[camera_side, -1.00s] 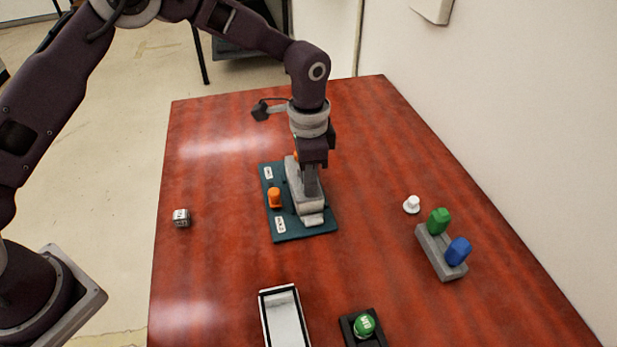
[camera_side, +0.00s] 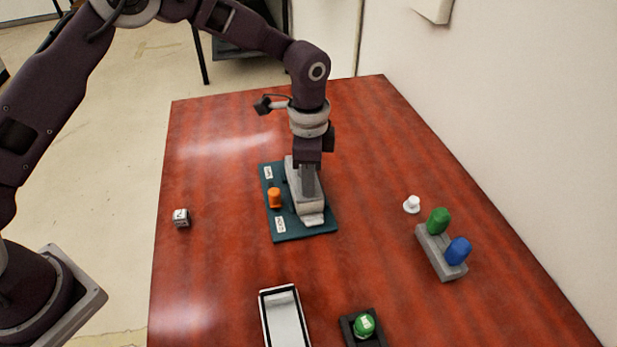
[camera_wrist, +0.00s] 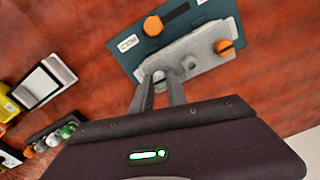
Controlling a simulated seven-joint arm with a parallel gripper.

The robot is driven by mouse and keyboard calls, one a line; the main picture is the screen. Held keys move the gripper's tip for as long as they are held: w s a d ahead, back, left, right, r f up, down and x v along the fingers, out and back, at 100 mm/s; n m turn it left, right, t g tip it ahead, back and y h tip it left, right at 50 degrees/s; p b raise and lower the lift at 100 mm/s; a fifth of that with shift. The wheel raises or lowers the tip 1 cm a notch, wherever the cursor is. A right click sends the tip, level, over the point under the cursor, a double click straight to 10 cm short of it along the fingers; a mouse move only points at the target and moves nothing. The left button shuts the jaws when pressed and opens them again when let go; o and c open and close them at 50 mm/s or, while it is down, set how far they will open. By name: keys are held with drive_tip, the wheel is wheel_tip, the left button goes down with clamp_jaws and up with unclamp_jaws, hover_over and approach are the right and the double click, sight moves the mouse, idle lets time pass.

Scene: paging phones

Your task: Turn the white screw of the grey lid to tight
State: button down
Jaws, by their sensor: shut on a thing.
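The grey lid (camera_side: 311,207) lies on a dark teal board (camera_side: 290,231); it also shows in the wrist view (camera_wrist: 195,55). My gripper (camera_side: 311,194) points down over the lid. An orange screw (camera_wrist: 224,47) with a dark slot sits at the lid's other end. How far the white screw is turned cannot be told.
An orange knob (camera_side: 274,198) stands on the board beside the lid.

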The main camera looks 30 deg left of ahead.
drive_tip(key=c, duration=1.3)
unclamp_jaws()
wheel_tip(320, 180, up, 7)
drive_tip(key=shift+r, duration=0.1)
drive_tip(key=s+a+r+n+t, duration=0.25)
drive_tip(key=s+a+r, duration=0.25)
drive_tip(key=s+r, duration=0.25)
drive_tip(key=s+a+r+n+t, duration=0.1)
drive_tip(key=s+a+r+n, duration=0.3)
drive_tip(key=s+a+r, duration=0.3)
drive_tip(key=s+a+n+t, duration=0.2)
drive_tip(key=s+n, duration=0.4)
drive_tip(key=s, duration=0.9)
drive_tip(key=shift+a+f, duration=0.25)
drive_tip(key=shift+a, duration=0.2)
